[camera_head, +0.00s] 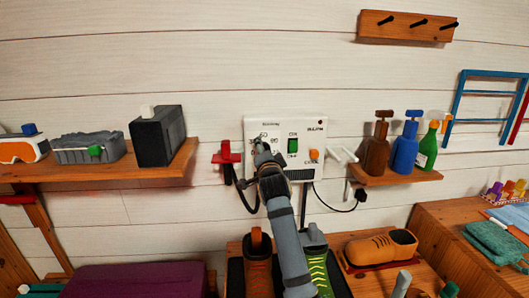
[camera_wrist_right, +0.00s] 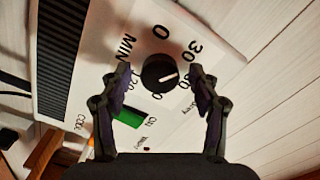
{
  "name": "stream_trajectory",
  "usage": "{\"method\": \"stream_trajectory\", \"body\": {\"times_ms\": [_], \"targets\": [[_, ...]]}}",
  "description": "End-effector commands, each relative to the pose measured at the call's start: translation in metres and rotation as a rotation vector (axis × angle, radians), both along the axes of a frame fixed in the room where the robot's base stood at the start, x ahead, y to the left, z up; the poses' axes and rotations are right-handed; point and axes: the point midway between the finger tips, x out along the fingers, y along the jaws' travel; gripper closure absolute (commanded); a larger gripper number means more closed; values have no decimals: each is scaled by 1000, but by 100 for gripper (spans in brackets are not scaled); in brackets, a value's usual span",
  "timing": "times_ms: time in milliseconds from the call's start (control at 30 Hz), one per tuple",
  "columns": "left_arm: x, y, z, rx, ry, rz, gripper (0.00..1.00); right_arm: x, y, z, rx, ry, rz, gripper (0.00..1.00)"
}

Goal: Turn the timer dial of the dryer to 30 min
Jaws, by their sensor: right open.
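The dryer's white control panel (camera_head: 318,136) is mounted on the plank wall in the head view. My right gripper (camera_head: 261,148) reaches up to its left part and mostly hides the dial there. In the right wrist view the black round timer dial (camera_wrist_right: 158,72) lies between the open fingers of my right gripper (camera_wrist_right: 153,78), with a visible gap on each side. Numbers ring the dial, with 0, 30 and 120 readable. The dial's white pointer line faces right in the picture, toward a partly hidden number beyond 30. My left gripper is not in view.
A green switch (camera_head: 293,146) and an orange knob (camera_head: 314,155) sit right of the dial. A red holder (camera_head: 227,157) is on the wall to the left. Shelves flank the panel: a dark box (camera_head: 158,136) left, spray bottles (camera_head: 411,141) right. Shoes (camera_head: 381,246) stand below.

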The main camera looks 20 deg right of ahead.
Motion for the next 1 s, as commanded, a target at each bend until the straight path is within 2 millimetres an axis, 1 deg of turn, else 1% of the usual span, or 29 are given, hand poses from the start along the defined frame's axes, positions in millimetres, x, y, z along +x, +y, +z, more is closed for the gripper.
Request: {"method": "stream_trajectory", "body": {"times_ms": [67, 167, 267, 400, 533, 600, 700, 1000], "targets": [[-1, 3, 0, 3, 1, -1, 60, 0, 0, 2, 0, -1, 0, 38], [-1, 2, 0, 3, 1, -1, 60, 0, 0, 13, 0, -3, -1, 38], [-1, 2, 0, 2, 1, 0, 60, 0, 0, 35, -1, -7, 0, 38], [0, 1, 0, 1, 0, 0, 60, 0, 1, 70, 2, -13, 3, 38], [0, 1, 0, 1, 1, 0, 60, 0, 1, 90, 2, -9, 2, 38], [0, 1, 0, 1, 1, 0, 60, 0, 1, 97, 2, -6, 2, 38], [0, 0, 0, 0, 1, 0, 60, 0, 1, 101, 0, -3, 1, 38], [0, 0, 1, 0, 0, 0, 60, 0, 0, 100, -3, 1, 2, 38]]}}
